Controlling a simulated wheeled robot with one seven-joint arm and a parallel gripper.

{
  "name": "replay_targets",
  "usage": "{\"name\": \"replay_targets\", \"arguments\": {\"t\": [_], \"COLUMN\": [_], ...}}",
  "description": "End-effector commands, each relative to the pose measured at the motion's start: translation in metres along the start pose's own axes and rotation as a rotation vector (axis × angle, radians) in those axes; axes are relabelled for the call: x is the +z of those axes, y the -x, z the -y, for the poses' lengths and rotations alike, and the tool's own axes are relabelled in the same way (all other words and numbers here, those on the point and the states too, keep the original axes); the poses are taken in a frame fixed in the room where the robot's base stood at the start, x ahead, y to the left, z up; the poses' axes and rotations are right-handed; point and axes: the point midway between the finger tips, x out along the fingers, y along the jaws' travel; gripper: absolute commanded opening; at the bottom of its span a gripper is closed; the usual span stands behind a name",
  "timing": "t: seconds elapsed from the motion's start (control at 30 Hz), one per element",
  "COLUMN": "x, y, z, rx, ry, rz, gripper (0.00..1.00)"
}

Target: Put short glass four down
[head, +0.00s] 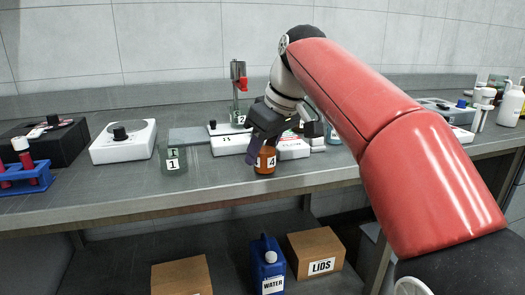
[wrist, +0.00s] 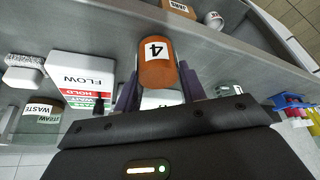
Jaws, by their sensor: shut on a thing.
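Short glass four (head: 265,160) is a small amber-brown vessel with a white label reading 4. In the head view it is upright near the front edge of the steel bench. My gripper (head: 259,150) reaches down to it from above and behind, its dark fingers shut on the glass. In the wrist view the glass (wrist: 157,70) sits between the two purple-grey fingers (wrist: 158,92), label in sight. I cannot tell whether its base touches the bench.
Glass 1 (head: 173,160) stands left on the bench (head: 110,192). Glass 2 (head: 239,119) and a white FLOW block (head: 293,149) are behind my gripper. A white mixer (head: 123,141) and blue tube rack (head: 25,178) are farther left. Bare bench lies between glasses 1 and four.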

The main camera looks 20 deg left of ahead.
Motion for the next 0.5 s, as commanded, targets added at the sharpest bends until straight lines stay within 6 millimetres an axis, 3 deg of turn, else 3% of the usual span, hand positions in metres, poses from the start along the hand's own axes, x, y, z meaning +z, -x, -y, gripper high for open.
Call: {"name": "replay_targets", "arguments": {"t": [0.07, 0.1, 0.23, 0.5], "x": [0.0014, 0.0013, 0.0011, 0.0009], "y": [-0.0027, -0.0027, -0.0022, -0.0018], "z": [0.0000, 0.0000, 0.0000, 0.0000], "rx": [0.000, 0.000, 0.000, 0.000], "ry": [0.000, 0.000, 0.000, 0.000], "rz": [0.000, 0.000, 0.000, 0.000], "gripper": [0.11, 0.43, 0.60, 0.62]}}
